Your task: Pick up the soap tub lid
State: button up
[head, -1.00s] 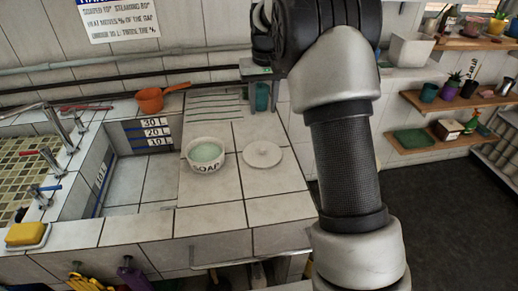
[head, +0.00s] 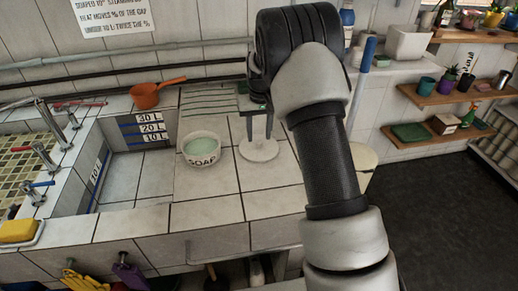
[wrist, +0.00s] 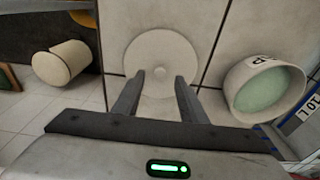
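The soap tub lid (head: 258,152) is a round white disc with a small knob, lying flat on the tiled counter just right of the soap tub. It also shows in the wrist view (wrist: 172,47), ahead of the fingers. The white soap tub (head: 202,157) is uncovered, with pale green contents and "SOAP" on its side; it is at the right in the wrist view (wrist: 240,98). My gripper (wrist: 160,77) is open and empty, its fingertips pointing down over the near part of the lid around the knob's line. I cannot tell whether they touch it.
An orange pan (head: 145,96) stands at the back of the counter, and a sink basin with level marks (head: 150,130) lies left of the tub. A cream round stool-like object (wrist: 65,62) stands beyond the counter's edge. Bare tiles lie in front of the lid.

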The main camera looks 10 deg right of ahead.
aim_at(259, 145)
notch_tip(259, 145, down, 3)
jog(key=shift+w+r, duration=0.1)
jog(key=shift+r, duration=0.1)
grip_shut()
